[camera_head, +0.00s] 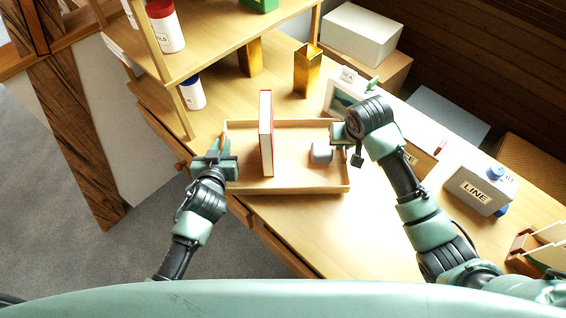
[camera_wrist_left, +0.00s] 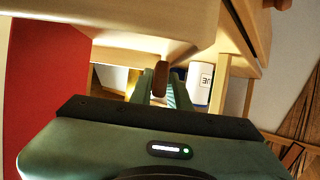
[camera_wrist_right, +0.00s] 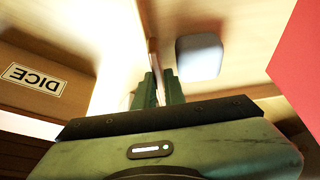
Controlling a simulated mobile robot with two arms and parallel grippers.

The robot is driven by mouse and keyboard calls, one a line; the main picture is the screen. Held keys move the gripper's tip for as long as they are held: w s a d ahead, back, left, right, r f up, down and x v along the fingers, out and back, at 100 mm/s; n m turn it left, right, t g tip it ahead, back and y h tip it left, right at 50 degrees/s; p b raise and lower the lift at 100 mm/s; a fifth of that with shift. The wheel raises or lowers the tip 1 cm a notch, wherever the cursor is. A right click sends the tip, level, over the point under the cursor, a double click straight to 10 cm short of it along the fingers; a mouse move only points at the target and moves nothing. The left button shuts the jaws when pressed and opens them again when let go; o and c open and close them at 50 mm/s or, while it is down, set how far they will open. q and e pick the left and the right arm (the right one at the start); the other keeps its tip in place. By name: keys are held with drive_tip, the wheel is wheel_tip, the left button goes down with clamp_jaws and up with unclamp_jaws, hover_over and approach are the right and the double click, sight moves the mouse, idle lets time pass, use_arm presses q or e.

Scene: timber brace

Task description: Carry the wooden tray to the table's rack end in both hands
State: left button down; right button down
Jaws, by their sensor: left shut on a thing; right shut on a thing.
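The wooden tray (camera_head: 300,187) is a shallow light-wood box on the table, in the middle of the head view. A red book with white pages (camera_head: 266,135) stands upright in it, and a small grey block (camera_head: 321,152) sits towards its right side. My left gripper (camera_head: 215,160) is shut on the tray's left wall; the left wrist view shows the fingers (camera_wrist_left: 166,88) around a wooden edge. My right gripper (camera_head: 342,133) is shut on the tray's right wall; its fingers (camera_wrist_right: 160,88) also show in the right wrist view. I cannot tell whether the tray touches the table.
A wooden rack (camera_head: 205,58) with labelled bottles stands behind the tray at the left. A LINE container (camera_head: 482,188) stands right. The front table edge runs close below the tray.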

use_arm(q)
drive_tip(key=shift+d+f+b, duration=0.45)
drive_tip(key=shift+f+b, duration=0.05)
drive_tip(key=shift+b, duration=0.05)
use_arm(e)
drive_tip(key=shift+a+f, duration=0.35)
drive_tip(key=shift+f, duration=0.3)
use_arm(q)
drive_tip(key=c, duration=1.3)
unclamp_jaws()
drive_tip(key=shift+s+a, duration=0.1)
drive_tip(key=shift+c, duration=0.2)
use_arm(e)
drive_tip(key=c, duration=1.5)
unclamp_jaws()
drive_tip(key=shift+s, duration=0.1)
use_arm(q)
drive_tip(key=shift+a, duration=0.1)
use_arm(e)
drive_tip(key=shift+d, duration=0.2)
use_arm(q)
drive_tip(key=shift+s, duration=0.1)
